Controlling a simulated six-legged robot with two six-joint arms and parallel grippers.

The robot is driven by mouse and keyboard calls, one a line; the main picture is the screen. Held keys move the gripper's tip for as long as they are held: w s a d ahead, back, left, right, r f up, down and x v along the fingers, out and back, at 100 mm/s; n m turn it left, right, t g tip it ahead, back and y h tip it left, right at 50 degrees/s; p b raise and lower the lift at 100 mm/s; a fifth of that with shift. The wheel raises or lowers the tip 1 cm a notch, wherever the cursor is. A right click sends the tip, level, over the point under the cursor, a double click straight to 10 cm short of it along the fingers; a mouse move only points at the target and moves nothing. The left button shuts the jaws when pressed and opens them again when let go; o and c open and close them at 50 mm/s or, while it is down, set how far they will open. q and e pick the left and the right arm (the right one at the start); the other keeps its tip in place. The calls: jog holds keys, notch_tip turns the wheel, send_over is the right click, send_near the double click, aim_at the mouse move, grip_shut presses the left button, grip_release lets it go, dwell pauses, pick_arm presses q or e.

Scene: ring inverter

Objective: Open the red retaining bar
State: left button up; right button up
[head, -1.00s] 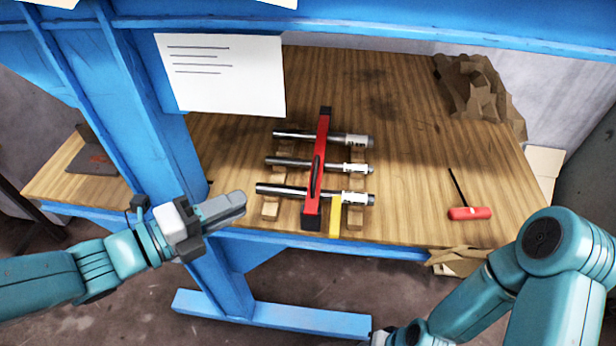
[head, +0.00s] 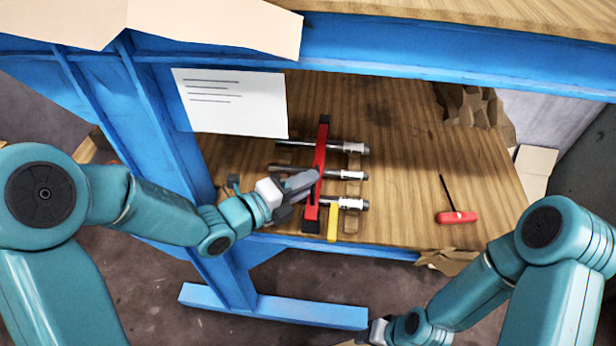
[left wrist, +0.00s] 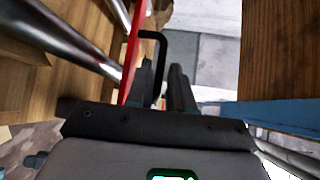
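The red retaining bar (head: 321,150) lies across three metal rods (head: 347,174) on the lower wooden shelf. In the left wrist view the red bar (left wrist: 131,55) has a black loop handle (left wrist: 153,36) on its side. My left gripper (head: 310,181) is at the middle of the bar and hides part of it. In the left wrist view its two dark fingers (left wrist: 162,85) stand a little apart, with the handle's end between them; contact is unclear. My right gripper (head: 376,332) shows only in part at the bottom of the head view.
A yellow piece (head: 332,224) stands at the bar's near end. A red-handled tool (head: 457,216) lies to the right on the shelf. A blue frame (head: 175,150) with a white sheet (head: 232,103) stands left, and the upper bench (head: 460,15) overhangs.

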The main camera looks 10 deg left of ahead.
pick_arm(q)
jog(key=shift+w+d+f, duration=0.15)
jog(key=shift+w+d, duration=0.2)
jog(key=shift+w, duration=0.1)
jog(key=shift+s, duration=0.1)
grip_shut()
jog(key=w+r+n+g+y+p, duration=0.1)
jog(key=w+r+n+g+p, duration=0.1)
jog(key=r+p, duration=0.6)
jog(key=w+p, duration=0.1)
jog(key=p, duration=0.2)
jog(key=shift+g, duration=0.4)
jog(key=shift+r, duration=0.1)
